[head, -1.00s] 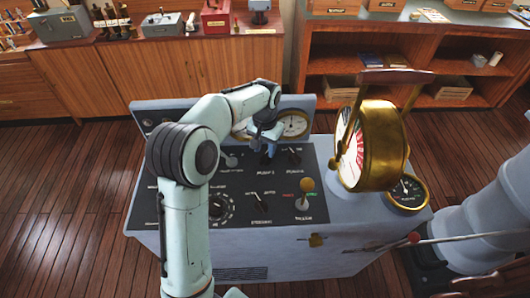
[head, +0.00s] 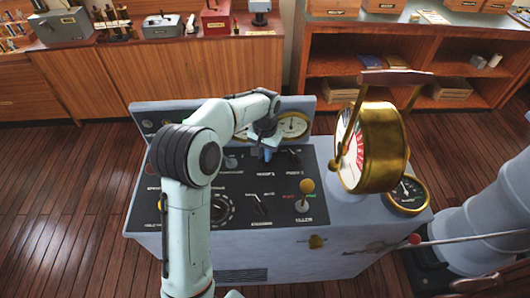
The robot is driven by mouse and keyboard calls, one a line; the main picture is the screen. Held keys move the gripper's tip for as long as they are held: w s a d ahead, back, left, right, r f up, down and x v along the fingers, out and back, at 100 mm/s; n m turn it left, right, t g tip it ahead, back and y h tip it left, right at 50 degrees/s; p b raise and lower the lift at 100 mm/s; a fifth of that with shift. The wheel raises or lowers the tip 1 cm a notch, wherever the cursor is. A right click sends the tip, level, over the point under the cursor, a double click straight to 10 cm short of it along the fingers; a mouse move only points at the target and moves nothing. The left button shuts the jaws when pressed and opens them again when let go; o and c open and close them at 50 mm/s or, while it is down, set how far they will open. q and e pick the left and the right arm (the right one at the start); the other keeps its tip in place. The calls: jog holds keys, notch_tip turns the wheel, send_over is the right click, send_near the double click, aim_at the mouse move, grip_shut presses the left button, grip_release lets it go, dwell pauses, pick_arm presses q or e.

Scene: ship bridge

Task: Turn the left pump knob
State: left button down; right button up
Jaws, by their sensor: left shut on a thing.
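The grey control console (head: 344,232) has a black top panel with several knobs and a lever. My left arm reaches over the panel from the left. My left gripper (head: 266,152) points down at the back row of knobs and is shut on the left pump knob. The knob itself is hidden by the fingers, so its angle cannot be told. The right pump knob (head: 294,158) stands just to the right of the gripper, apart from it. My right gripper is not in view.
A yellow-topped lever (head: 306,187) stands at the panel's right front. A large brass telegraph dial (head: 382,148) rises right of the gripper. A round gauge (head: 292,125) is on the upright back panel close behind. Wooden cabinets (head: 198,68) line the wall.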

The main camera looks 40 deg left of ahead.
pick_arm(q)
jog(key=shift+n, duration=0.4)
jog(key=n, duration=0.5)
jog(key=shift+n, duration=0.4)
jog(key=n+p, duration=0.1)
jog(key=n, duration=0.4)
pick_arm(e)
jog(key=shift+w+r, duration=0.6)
pick_arm(q)
jog(key=c, duration=1.1)
grip_release()
jog(key=shift+c, duration=0.2)
notch_tip(320, 180, up, 14)
jog(key=p, duration=0.1)
jog(key=shift+f, duration=0.25)
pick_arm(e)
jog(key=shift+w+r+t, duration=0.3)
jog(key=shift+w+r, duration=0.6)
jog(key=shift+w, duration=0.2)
